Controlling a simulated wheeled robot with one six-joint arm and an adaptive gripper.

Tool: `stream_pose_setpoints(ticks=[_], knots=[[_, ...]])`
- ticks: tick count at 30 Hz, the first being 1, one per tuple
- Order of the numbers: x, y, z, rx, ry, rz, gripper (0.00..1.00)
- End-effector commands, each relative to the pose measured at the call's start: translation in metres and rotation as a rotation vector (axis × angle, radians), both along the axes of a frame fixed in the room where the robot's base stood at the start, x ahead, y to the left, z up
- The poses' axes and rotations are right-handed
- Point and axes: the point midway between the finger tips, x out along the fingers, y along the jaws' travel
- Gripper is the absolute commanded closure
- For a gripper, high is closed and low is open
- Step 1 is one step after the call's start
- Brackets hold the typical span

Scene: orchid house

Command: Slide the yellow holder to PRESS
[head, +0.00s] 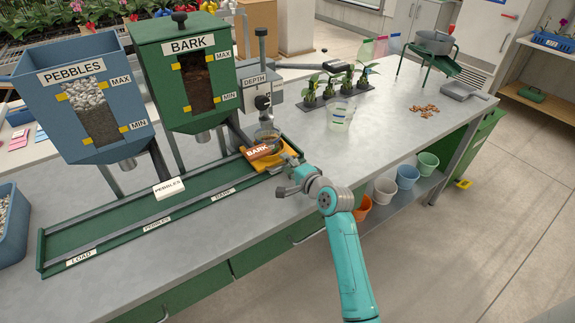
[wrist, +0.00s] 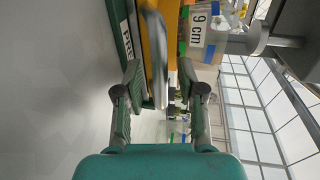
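The yellow holder (head: 272,163) is on the green track (head: 130,222), near its right end by the DEPTH press (head: 262,90). It also shows in the wrist view (wrist: 172,40), with a pot labelled 9 cm (wrist: 197,25) beside it. A label reading "PRE" (wrist: 126,38) is next to the holder there; the rest of it is hidden. My gripper (wrist: 160,80) is open, with a finger on each side of a grey handle-like bar (wrist: 154,60) at the holder. Gaps show between the fingers and the bar. In the head view my gripper (head: 288,176) partly hides the holder's right side.
PEBBLES (head: 88,150) and BARK (head: 190,115) hoppers stand behind the track. Potted seedlings (head: 328,92) and a clear pot (head: 341,115) stand to the right.

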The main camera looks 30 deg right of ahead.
Motion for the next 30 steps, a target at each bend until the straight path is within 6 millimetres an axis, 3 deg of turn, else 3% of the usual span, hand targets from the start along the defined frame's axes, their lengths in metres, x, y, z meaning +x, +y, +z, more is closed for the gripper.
stream_pose_setpoints(ticks=[7,21,30], knots=[[-0.017,-0.001,0.003,0.000,0.000,-0.002,0.61],[-0.101,-0.001,0.020,0.002,0.001,-0.002,0.61],[-0.118,-0.001,0.025,0.000,0.000,-0.001,0.61]])
